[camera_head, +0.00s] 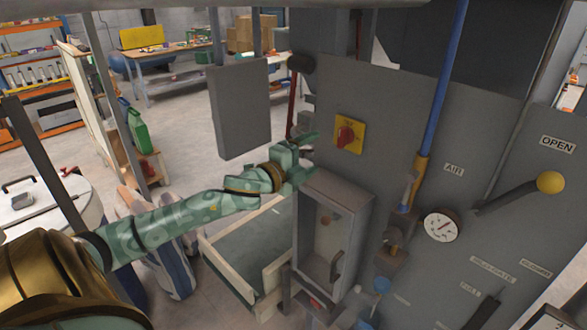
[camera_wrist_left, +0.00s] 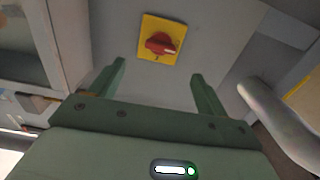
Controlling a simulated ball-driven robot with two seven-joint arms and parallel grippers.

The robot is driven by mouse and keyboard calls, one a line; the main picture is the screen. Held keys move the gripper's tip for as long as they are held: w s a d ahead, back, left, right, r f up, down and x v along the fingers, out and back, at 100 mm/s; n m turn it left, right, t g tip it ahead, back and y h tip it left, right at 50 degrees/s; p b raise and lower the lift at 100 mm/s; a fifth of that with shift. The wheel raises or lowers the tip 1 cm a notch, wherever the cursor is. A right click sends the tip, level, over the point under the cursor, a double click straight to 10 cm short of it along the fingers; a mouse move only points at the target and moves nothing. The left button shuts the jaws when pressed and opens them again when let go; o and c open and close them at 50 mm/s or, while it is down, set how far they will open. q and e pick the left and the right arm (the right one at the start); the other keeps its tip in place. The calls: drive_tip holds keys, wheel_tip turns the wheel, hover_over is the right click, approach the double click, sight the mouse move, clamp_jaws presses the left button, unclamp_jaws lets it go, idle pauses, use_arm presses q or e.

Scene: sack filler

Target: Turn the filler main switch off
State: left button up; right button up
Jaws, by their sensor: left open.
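The main switch is a red rotary knob (camera_head: 347,136) on a yellow square plate (camera_head: 357,146), fixed to the grey filler panel (camera_head: 400,110). In the left wrist view the red knob (camera_wrist_left: 160,44) sits ahead of the fingers, a little above their tips, with its handle lying roughly crosswise in the picture. My left gripper (camera_head: 312,157) is open and empty, to the left of the switch and apart from it. Its two fingers (camera_wrist_left: 158,75) show in the left wrist view with clear space between them. My right gripper is not in view.
A grey box with a window (camera_head: 335,235) juts out below the switch. A grey panel (camera_head: 240,108) hangs to the left. To the right are a blue pipe (camera_head: 440,85), a gauge (camera_head: 441,225) and a lever with a yellow ball (camera_head: 550,182).

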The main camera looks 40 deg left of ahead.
use_arm(q)
drive_tip(key=shift+s+a+b, duration=0.2)
drive_tip(key=shift+s+b, duration=0.15)
drive_tip(key=shift+s, duration=2.4)
